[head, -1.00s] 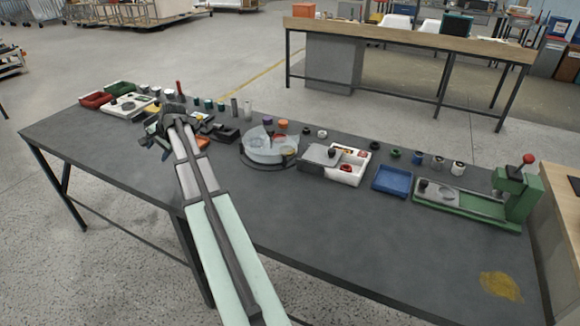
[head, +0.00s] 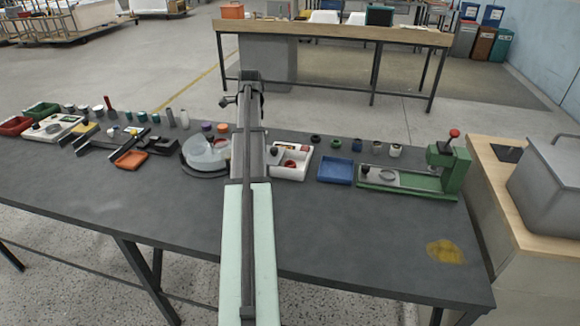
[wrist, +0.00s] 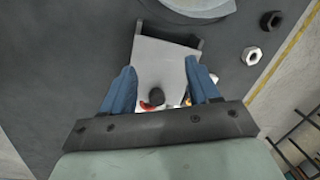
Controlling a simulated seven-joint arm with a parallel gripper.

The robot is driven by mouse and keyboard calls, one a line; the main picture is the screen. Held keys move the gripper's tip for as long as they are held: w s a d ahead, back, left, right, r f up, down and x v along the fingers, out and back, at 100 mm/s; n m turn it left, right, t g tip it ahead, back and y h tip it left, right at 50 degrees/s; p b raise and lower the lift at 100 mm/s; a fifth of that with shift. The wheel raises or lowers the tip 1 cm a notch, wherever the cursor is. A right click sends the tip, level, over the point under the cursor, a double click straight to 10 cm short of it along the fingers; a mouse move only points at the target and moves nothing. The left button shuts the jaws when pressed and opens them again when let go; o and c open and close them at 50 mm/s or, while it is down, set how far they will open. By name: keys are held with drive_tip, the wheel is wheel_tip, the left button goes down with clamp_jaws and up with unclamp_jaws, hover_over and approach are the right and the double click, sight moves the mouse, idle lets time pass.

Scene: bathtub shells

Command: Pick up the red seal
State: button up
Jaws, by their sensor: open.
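In the head view my arm hides part of the tray and the fingers cannot be made out.
A grey cover plate (wrist: 165,62) lies under the fingers. Small cylinders line the back. The table front is clear.

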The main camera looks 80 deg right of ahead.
drive_tip(key=s+d+r+m+g, duration=0.1)
drive_tip(key=s+m, duration=0.1)
drive_tip(key=s, duration=0.5)
drive_tip(key=s+d+r+m, duration=0.1)
drive_tip(key=s+d+m, duration=0.1)
drive_tip(key=s, duration=0.5)
hover_over(290, 163)
drive_tip(key=shift+y, duration=0.4)
drive_tip(key=f, duration=0.8)
drive_tip(key=shift+s+a+f, duration=0.15)
drive_tip(key=shift+s+f, duration=0.15)
drive_tip(key=shift+w+f, duration=0.2)
drive_tip(key=shift+f, duration=2.65)
drive_tip(key=c, duration=0.8)
